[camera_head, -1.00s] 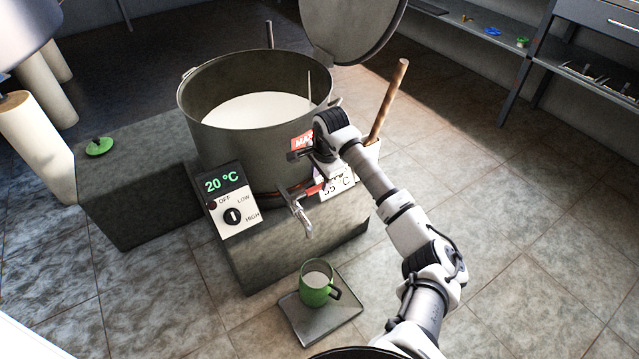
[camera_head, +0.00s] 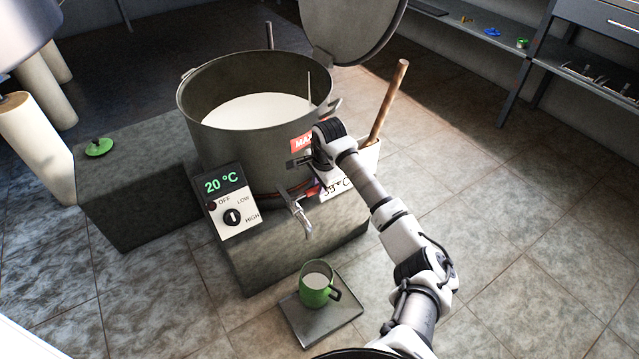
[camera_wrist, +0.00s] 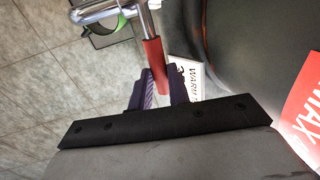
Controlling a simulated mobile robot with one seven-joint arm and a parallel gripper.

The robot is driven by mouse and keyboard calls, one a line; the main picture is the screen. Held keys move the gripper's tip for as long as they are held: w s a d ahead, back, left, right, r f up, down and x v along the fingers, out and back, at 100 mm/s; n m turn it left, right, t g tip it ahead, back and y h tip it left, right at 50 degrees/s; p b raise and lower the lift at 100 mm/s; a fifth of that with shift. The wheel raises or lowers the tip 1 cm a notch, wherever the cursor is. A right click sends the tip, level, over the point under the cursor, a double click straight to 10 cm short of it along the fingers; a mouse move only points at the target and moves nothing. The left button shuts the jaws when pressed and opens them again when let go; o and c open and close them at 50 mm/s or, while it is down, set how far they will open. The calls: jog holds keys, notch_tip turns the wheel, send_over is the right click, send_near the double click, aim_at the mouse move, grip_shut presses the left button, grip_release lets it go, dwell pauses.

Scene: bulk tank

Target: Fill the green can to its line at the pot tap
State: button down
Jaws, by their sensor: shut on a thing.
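The green can (camera_head: 314,297) stands upright on a grey plate (camera_head: 336,318) on the floor, below the pot tap (camera_head: 302,219). White liquid shows inside the can; I cannot make out its line. No stream shows between the spout and the can. The tap has a red lever (camera_head: 310,191). My gripper (camera_wrist: 160,88) is shut on the red lever (camera_wrist: 153,58), its dark purple fingers on either side of it. In the wrist view the metal tap (camera_wrist: 104,11) partly covers the can (camera_wrist: 101,40). The pot (camera_head: 240,150) holds white liquid.
A control box (camera_head: 229,203) reads 20 °C. A white sign (camera_head: 338,190) beside the tap is partly hidden by my arm. A wooden handle (camera_head: 388,100) stands behind my wrist. A green lid-like object (camera_head: 99,147) lies on the left block. The floor at right is clear.

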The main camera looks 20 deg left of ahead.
jog(key=shift+s+d+m+h+p, duration=0.15)
jog(key=shift+s+d+m+p, duration=0.35)
jog(key=shift+m, duration=0.55)
jog(key=shift+s+d+m+h+p, duration=0.15)
jog(key=shift+s+d+m+p, duration=0.35)
jog(key=shift+m, duration=0.55)
jog(key=shift+s+a, duration=0.1)
jog(key=c, duration=1.3)
grip_release()
jog(key=r, duration=0.4)
jog(key=s+d+r, duration=0.1)
jog(key=r, duration=0.4)
jog(key=s+r, duration=0.1)
jog(key=r, duration=0.3)
jog(key=shift+s+d+r+p, duration=0.15)
jog(key=shift+d+r+p, duration=0.05)
jog(key=shift+r+p, duration=0.1)
